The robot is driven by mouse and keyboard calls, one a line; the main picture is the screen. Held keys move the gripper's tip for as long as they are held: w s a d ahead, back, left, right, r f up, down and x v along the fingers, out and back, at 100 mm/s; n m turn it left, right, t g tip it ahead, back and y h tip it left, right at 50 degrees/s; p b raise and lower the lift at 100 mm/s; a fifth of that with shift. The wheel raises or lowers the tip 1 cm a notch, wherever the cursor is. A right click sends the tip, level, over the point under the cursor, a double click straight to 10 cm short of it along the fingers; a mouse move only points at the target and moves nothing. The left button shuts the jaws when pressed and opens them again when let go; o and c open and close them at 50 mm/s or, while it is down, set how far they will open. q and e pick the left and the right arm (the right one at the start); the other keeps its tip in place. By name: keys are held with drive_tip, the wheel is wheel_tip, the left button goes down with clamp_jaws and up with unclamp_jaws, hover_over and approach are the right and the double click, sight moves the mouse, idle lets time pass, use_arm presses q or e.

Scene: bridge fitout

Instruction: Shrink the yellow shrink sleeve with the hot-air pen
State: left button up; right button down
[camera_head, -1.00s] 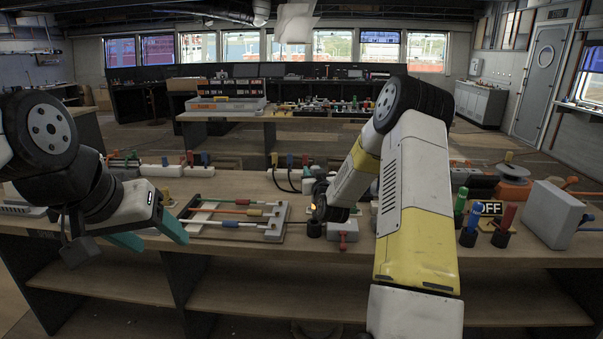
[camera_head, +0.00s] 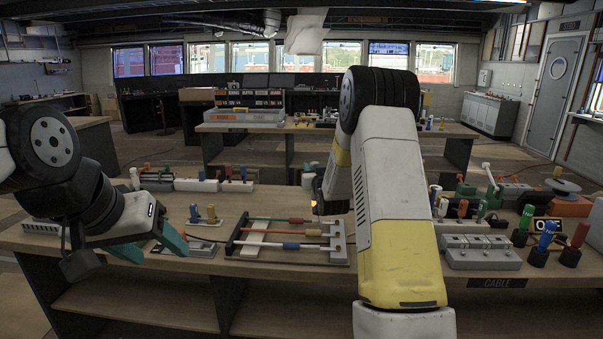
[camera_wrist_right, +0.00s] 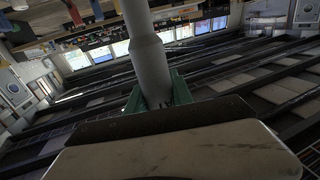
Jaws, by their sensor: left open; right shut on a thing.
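A rack (camera_head: 238,243) on the bench holds three cables with coloured sleeves. My right gripper (camera_wrist_right: 158,92) is shut on a grey round-bodied tool, the hot-air pen (camera_wrist_right: 150,60), in the right wrist view. In the head view my right arm mostly hides that gripper; a small orange glow shows beside it, behind the rack. My left gripper (camera_head: 150,247) is open and empty, left of the rack near the bench's front edge.
A small plate with blue and yellow pegs (camera_head: 203,216) stands left of the rack. A grey block (camera_head: 480,252) and coloured-handled tools (camera_head: 546,242) stand to the right. A second bench (camera_head: 225,127) is behind.

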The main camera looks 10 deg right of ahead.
idle(0.3)
wheel_tip(320, 180, down, 7)
drive_tip(key=shift+f, duration=0.15)
idle(0.6)
idle(2.6)
wheel_tip(320, 180, up, 7)
idle(0.6)
